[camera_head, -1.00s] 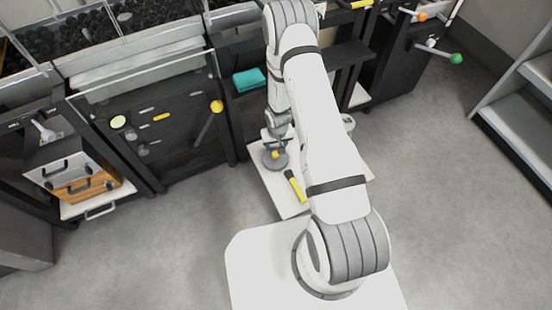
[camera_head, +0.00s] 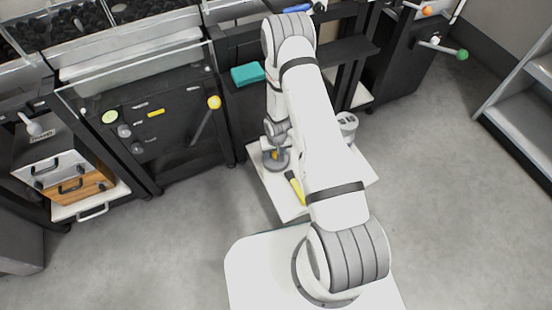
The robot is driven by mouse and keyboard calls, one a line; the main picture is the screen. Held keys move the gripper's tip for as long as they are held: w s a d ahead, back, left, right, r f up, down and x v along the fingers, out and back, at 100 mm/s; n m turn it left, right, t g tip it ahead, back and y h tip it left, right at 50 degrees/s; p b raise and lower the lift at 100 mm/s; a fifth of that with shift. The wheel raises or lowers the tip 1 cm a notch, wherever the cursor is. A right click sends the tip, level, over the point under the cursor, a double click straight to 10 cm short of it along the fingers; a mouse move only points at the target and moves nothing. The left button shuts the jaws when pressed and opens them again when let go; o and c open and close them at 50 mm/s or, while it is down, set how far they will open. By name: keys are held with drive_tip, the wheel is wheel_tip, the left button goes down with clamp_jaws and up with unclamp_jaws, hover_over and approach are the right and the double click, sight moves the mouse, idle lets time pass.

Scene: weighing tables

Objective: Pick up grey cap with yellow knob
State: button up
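The grey cap with yellow knob (camera_head: 271,164) lies on the small white table (camera_head: 289,212) in front of my base. Only part of its round grey rim and a bit of yellow show. My gripper (camera_head: 276,152) points down over the cap at its knob. The fingers are small and partly hidden by the wrist, so I cannot tell whether they are open or shut on the knob.
A yellow-and-black tool (camera_head: 295,187) lies close to the cap on the right. A grey-white round container (camera_head: 347,125) stands at the table's far right, partly behind my arm. A teal folded cloth (camera_head: 248,75) lies on the dark shelf behind.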

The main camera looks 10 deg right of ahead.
clamp_jaws()
idle(0.5)
